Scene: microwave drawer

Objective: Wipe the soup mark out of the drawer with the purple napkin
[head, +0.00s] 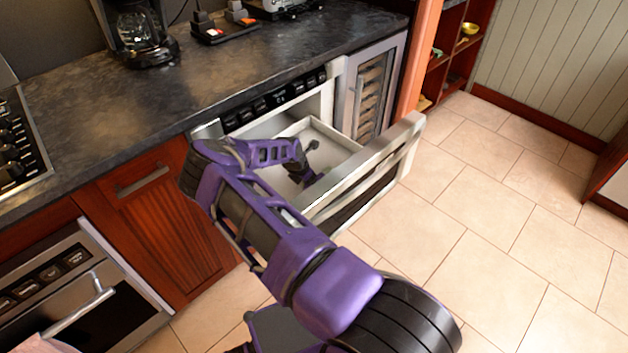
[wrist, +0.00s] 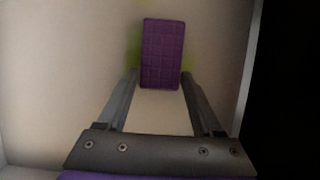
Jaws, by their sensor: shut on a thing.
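The purple napkin (wrist: 162,50), a folded quilted rectangle, is held between the fingertips of my gripper (wrist: 160,79) in the wrist view. My gripper is shut on it, low over or on the pale drawer floor (wrist: 60,80). The soup mark (wrist: 190,57) shows as a faint yellow-green smear along both sides of the napkin; the part under the napkin is hidden. In the head view the microwave drawer (head: 405,150) is pulled open and my arm reaches over into it. The napkin and mark cannot be made out there.
The drawer's right wall (wrist: 247,70) stands close to the right of my gripper. The dark countertop (head: 230,80) runs above the drawer, with a coffee maker (head: 142,35) on it. A wine cooler (head: 370,90) stands right of the drawer. The tiled floor (head: 480,230) is clear.

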